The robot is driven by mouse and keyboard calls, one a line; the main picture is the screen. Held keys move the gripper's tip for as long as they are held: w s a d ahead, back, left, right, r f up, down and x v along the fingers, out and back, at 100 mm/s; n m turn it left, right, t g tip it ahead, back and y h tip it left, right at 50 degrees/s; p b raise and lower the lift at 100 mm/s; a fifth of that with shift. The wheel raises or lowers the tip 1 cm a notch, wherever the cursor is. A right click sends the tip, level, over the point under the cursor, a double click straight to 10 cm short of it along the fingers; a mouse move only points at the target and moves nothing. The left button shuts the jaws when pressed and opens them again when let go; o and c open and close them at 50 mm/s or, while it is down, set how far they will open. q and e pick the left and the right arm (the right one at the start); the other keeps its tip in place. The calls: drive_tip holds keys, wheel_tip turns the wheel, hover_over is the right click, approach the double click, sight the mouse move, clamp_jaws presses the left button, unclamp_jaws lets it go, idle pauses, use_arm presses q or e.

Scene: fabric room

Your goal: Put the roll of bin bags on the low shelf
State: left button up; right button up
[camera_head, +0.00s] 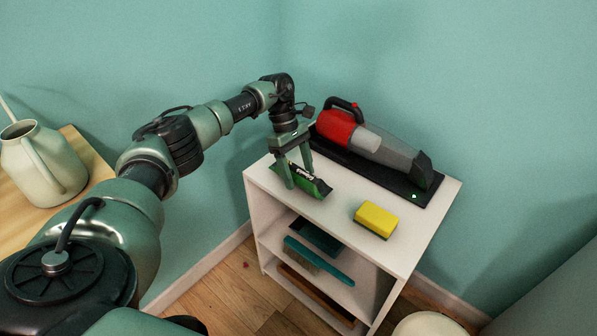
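The roll of bin bags (318,187), dark with a green label, lies on the left part of the top of a white shelf unit (336,217). My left gripper (299,180) points down over it, one finger on the near side and one on the far side. The fingers are apart with the roll between them; I cannot tell whether they press on it. The unit has lower shelves below its top. Teal items (318,260) lie on one, and a brown item (311,293) lies lower down. My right gripper is not in view.
A red and grey handheld vacuum (372,143) on a black base fills the back of the top. A yellow sponge (376,220) lies near the front edge. A watering can (45,165) stands on a wooden table (84,152) at left. A pale round object (428,325) stands at the bottom right.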

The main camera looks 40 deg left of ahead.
use_arm(q)
drive_tip(key=v, duration=1.1)
drive_tip(key=shift+w+r, duration=0.1)
drive_tip(key=shift+r, duration=0.1)
drive_tip(key=shift+a+r, duration=0.2)
drive_tip(key=shift+r, duration=0.15)
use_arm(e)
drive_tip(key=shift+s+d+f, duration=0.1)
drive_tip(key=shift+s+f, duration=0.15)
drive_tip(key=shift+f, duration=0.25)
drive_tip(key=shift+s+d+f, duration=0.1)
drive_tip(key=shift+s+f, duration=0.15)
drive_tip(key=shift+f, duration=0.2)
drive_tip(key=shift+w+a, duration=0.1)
